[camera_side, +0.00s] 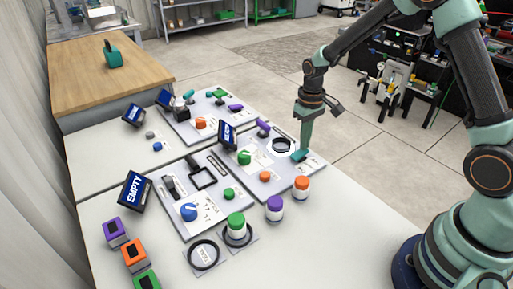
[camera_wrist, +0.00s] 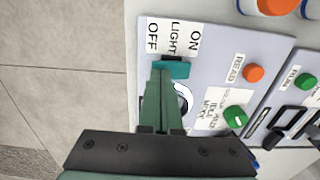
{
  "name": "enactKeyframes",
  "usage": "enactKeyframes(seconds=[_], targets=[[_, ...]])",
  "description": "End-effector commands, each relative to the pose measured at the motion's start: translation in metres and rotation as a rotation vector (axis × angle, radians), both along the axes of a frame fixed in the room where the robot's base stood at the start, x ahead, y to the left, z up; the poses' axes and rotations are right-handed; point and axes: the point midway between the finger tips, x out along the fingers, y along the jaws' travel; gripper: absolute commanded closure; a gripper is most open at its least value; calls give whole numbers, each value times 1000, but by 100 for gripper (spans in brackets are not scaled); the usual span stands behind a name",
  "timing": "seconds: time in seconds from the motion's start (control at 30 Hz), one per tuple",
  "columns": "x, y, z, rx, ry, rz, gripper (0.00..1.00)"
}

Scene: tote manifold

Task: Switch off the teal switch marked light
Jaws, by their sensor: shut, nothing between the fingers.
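The teal switch (camera_wrist: 178,70) sits on a grey panel beside a white label reading ON, LIGHT and OFF (camera_wrist: 173,38). In the side view, the teal switch (camera_side: 300,156) is near the panel's right corner. My gripper (camera_wrist: 161,78) is shut and empty, its tips at the teal switch and covering part of it. In the side view, my gripper (camera_side: 305,146) points down just above the switch. I cannot tell whether they touch, or which way the switch is set.
The same panel (camera_wrist: 215,45) has an orange button (camera_wrist: 253,73) marked READ, a green knob (camera_wrist: 235,116) and a dark ring (camera_side: 283,145). Orange-topped (camera_side: 301,186) and purple-topped (camera_side: 275,207) cylinders stand near its front edge. The table's right front is clear.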

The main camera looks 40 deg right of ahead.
Motion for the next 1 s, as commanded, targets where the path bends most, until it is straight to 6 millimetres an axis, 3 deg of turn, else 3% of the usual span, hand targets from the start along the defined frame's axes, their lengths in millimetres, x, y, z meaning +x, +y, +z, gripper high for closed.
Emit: enactKeyframes(seconds=[0.7, 1.0], targets=[[0, 0, -9, 0, 0, 0, 100], [1, 0, 10, 0, -3, 0, 100]])
